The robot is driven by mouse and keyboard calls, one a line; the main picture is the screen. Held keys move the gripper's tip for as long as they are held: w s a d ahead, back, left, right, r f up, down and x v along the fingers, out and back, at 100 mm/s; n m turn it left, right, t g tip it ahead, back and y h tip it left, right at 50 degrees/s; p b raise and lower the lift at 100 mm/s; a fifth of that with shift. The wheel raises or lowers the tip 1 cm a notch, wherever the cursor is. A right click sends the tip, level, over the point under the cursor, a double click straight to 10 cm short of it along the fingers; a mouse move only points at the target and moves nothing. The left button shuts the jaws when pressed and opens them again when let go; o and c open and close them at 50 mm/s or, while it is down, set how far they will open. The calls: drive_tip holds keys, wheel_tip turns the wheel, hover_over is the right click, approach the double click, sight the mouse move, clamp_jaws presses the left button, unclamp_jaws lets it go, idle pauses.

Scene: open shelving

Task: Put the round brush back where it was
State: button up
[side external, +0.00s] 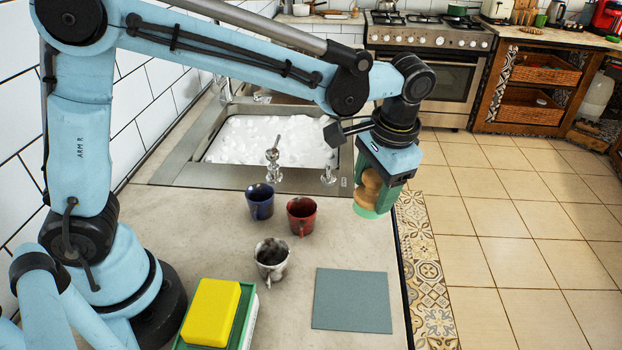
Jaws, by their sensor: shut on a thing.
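The round brush (368,190) has a tan wooden body with a pale green underside. My gripper (384,183) is shut on the brush and holds it near the right edge of the counter, to the right of the sink. The brush's lower end is at the bottom of the jaws, and part of its body is hidden by them. I cannot tell how high it is above the counter.
On the counter (190,215) stand a blue mug (260,205), a red mug (301,212) and a grey marbled mug (271,262). A flat grey-blue square (352,300) lies to their right. A yellow sponge (211,312) rests on a green item. The sink (168,170) holds foam (255,140).

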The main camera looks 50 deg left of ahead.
drive_tip(key=w+a+f, duration=0.1)
drive_tip(key=a, duration=0.1)
drive_tip(key=w+a+f, duration=0.4)
drive_tip(key=shift+w+a, duration=0.15)
drive_tip(key=shift+a, duration=0.1)
drive_tip(key=shift+f, duration=2.05)
drive_tip(key=shift+f, duration=0.1)
drive_tip(key=o, duration=1.4)
